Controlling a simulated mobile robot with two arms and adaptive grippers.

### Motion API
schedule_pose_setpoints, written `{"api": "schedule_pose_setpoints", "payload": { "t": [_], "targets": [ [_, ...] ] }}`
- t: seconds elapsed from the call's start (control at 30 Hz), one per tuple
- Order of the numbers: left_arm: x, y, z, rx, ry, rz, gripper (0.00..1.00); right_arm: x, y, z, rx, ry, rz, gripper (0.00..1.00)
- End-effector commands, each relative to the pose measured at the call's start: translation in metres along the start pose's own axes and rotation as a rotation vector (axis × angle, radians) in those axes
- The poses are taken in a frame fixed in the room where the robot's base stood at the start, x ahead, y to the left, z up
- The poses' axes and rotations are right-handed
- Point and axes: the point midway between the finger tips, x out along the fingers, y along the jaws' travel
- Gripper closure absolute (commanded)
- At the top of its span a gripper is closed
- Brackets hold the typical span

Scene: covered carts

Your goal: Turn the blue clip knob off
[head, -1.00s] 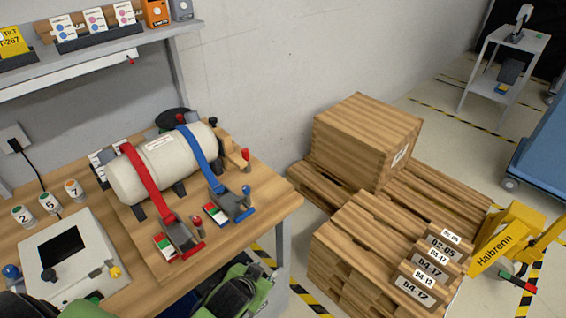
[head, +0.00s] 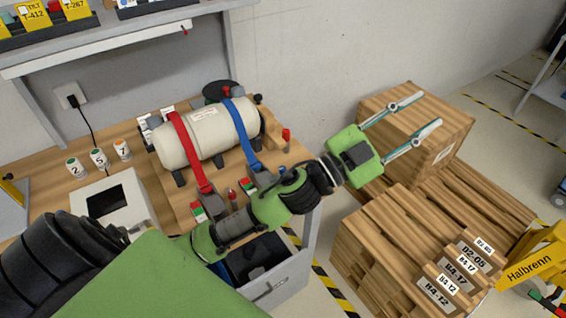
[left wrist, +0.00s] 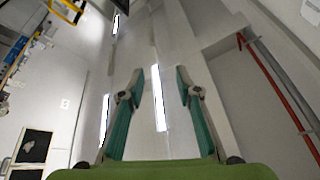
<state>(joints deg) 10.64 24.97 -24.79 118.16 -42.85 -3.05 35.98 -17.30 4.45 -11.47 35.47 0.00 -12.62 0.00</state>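A white cylinder (head: 205,138) lies on its stand on the wooden bench, with a red strap (head: 190,152) and a blue strap (head: 241,132) over it. The blue strap runs down to a grey-blue clip (head: 263,176), which my left arm partly covers. I cannot make out the clip's blue knob now. My left gripper (head: 429,110) is open and empty, in the air right of the bench, over the wooden crate and pallets. In the left wrist view its two fingers (left wrist: 158,90) are apart, pointing at the ceiling. My right gripper is not in view.
A wooden crate (head: 452,112) and stacked pallets (head: 375,245) stand right of the bench. A shelf (head: 120,45) with cards overhangs its back. A grey drawer (head: 280,288) shows below the bench.

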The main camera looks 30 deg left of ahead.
Motion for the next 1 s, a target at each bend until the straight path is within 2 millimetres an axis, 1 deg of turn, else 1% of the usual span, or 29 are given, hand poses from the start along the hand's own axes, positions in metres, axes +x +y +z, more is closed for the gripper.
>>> {"api": "schedule_pose_setpoints", "payload": {
  "t": [0.03,0.1,0.17,0.2,0.23,0.27,0.3,0.37,0.43,0.47,0.5,0.57,0.6,0.67,0.7,0.77,0.8,0.87,0.9,1.0],
  "targets": [
    [0.011,0.010,-0.022,0.056,0.095,0.078,0.69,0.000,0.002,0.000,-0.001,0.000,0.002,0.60],
    [0.017,0.030,-0.045,0.121,0.209,0.203,0.69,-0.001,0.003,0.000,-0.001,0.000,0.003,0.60],
    [0.017,0.049,-0.058,0.179,0.288,0.323,0.69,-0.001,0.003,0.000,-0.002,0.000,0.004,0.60],
    [0.014,0.063,-0.064,0.218,0.331,0.410,0.69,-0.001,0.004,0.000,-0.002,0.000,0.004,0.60],
    [0.011,0.072,-0.065,0.248,0.356,0.476,0.69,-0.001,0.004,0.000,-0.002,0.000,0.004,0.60],
    [0.007,0.081,-0.065,0.277,0.377,0.544,0.69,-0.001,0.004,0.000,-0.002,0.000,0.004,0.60],
    [0.001,0.091,-0.061,0.319,0.394,0.637,0.69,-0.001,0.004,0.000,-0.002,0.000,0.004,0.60],
    [-0.011,0.103,-0.050,0.379,0.401,0.780,0.69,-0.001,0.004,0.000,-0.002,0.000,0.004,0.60],
    [-0.027,0.110,-0.029,0.447,0.380,0.949,0.69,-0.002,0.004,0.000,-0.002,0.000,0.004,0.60],
    [-0.035,0.111,-0.019,0.477,0.361,1.021,0.69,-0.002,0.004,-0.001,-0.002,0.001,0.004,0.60],
    [-0.046,0.108,-0.003,0.513,0.324,1.117,0.69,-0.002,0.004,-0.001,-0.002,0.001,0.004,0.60],
    [-0.063,0.098,0.023,0.565,0.248,1.255,0.69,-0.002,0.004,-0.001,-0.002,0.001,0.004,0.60],
    [-0.074,0.086,0.041,0.598,0.184,1.341,0.69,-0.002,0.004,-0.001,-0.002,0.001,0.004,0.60],
    [-0.092,0.063,0.066,0.639,0.066,1.465,0.69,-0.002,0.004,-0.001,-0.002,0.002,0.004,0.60],
    [-0.105,0.043,0.082,0.660,-0.024,1.541,0.69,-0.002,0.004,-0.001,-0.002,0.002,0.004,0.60],
    [-0.124,0.009,0.102,0.684,-0.174,1.638,0.69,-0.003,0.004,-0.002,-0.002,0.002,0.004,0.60],
    [-0.137,-0.015,0.113,0.694,-0.277,1.690,0.69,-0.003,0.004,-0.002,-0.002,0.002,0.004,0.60],
    [-0.154,-0.049,0.123,0.699,-0.428,1.753,0.69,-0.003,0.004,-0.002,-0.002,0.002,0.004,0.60],
    [-0.165,-0.071,0.127,0.697,-0.521,1.782,0.69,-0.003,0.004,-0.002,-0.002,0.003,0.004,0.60],
    [-0.187,-0.113,0.130,0.682,-0.711,1.827,0.69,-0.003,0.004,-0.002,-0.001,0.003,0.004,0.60]
  ]
}}
